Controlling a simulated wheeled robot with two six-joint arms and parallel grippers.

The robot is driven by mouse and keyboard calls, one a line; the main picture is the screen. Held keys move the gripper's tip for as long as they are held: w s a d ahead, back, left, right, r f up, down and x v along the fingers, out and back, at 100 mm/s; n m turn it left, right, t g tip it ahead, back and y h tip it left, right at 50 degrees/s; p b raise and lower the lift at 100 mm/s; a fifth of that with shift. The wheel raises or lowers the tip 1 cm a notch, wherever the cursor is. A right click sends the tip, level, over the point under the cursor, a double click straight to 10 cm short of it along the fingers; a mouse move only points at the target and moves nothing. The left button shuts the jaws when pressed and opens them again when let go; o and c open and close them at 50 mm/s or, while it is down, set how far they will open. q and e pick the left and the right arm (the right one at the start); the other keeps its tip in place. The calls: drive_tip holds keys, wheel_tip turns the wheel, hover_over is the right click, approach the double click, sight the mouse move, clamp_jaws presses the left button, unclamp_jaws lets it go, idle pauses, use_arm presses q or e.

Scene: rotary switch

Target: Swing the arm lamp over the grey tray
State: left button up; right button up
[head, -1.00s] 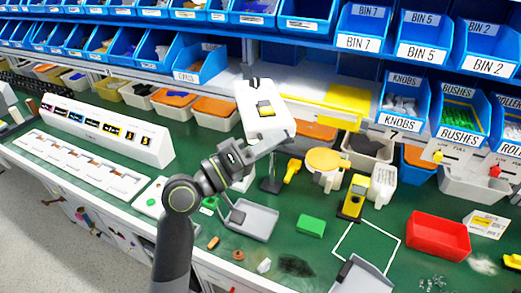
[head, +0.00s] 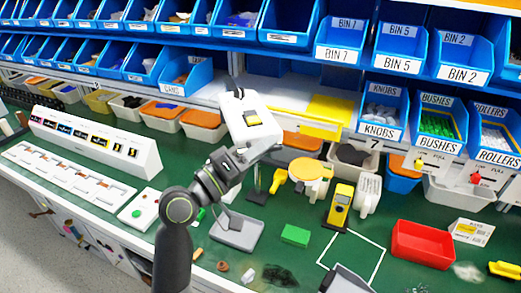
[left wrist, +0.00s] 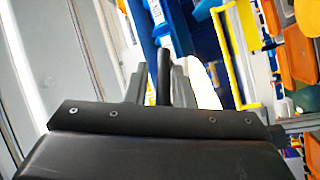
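A grey tray (head: 236,232) lies flat on the green bench, below my left gripper in the head view. My left gripper (head: 268,140) is raised above the bench, behind the tray and before the bins. A dark upright post with a flat base (head: 256,185) stands just below it and looks like the lamp's stand; the lamp's head is hidden or not clear. In the left wrist view my left gripper's fingers (left wrist: 160,85) are apart, with a dark rod (left wrist: 164,75) showing between them and a white shape beyond. I cannot tell whether they touch the rod. My right gripper is not in view.
Behind stand rows of blue bins (head: 340,55) and orange-lidded tubs. A green block (head: 295,235), yellow meter (head: 339,206) and red bin (head: 421,243) stand right of the tray. A white sloped panel (head: 95,142) is at left. A grey object is cut off at bottom centre.

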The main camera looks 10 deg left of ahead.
use_arm(q)
drive_tip(key=shift+f, duration=0.1)
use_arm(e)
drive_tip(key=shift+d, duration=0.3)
use_arm(q)
drive_tip(key=shift+a+f, duration=0.1)
drive_tip(key=shift+f, duration=0.05)
drive_tip(key=b+v, duration=0.5)
drive_tip(key=v, duration=1.2)
drive_tip(key=shift+r, duration=0.25)
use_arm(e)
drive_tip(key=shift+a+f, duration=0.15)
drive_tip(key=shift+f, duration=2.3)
use_arm(q)
drive_tip(key=shift+s, duration=0.15)
